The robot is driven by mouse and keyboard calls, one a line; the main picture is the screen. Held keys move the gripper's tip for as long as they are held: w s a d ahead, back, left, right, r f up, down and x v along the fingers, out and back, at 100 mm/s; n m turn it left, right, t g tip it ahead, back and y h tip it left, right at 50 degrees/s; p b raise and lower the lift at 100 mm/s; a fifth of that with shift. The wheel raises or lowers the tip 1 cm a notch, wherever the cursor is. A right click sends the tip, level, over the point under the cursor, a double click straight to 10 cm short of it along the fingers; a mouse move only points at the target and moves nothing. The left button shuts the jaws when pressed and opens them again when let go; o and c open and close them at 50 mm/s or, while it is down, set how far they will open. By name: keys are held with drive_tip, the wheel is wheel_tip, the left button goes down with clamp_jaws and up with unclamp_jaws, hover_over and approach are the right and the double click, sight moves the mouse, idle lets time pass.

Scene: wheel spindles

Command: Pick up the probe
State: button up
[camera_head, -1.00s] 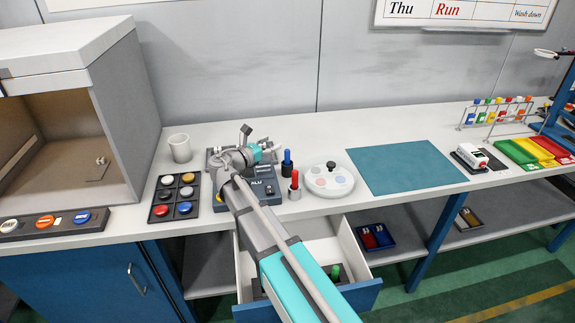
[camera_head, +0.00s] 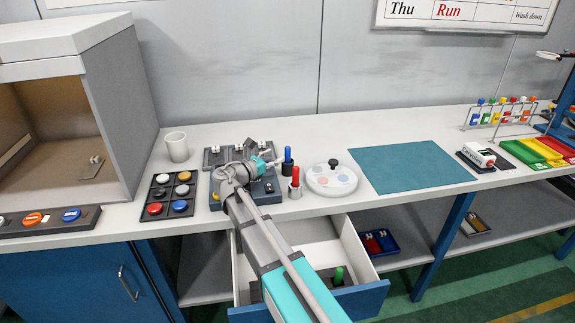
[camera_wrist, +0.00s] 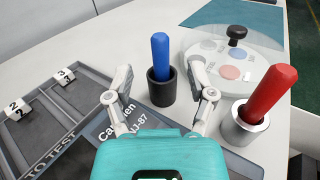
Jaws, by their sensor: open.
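A blue-handled probe (camera_head: 288,158) stands upright in a black cup-shaped holder behind a red-handled one (camera_head: 295,180) in a silver holder. In the wrist view, the blue handle (camera_wrist: 161,58) stands ahead, between the lines of my two fingers, and the red handle (camera_wrist: 268,92) is outside the right finger. A green handle (camera_head: 339,275) stands in the open drawer. Which one is the probe, I cannot tell. My gripper (camera_head: 270,160) is open and empty, above the blue-grey labelled unit (camera_head: 262,190), pointing at the blue handle. It also shows in the wrist view (camera_wrist: 160,80).
A round white dish with a clear lid and black knob (camera_head: 330,182) stands right of the holders. A grey tray marked "TO TEST" (camera_wrist: 50,118) lies left. The drawer (camera_head: 365,250) is open below the bench edge. A teal mat (camera_head: 412,168) is clear.

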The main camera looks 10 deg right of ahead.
sight(288, 147)
drive_tip(key=shift+w+d, duration=0.4)
drive_tip(key=shift+d, duration=0.2)
drive_tip(key=shift+x, duration=2.5)
clamp_jaws()
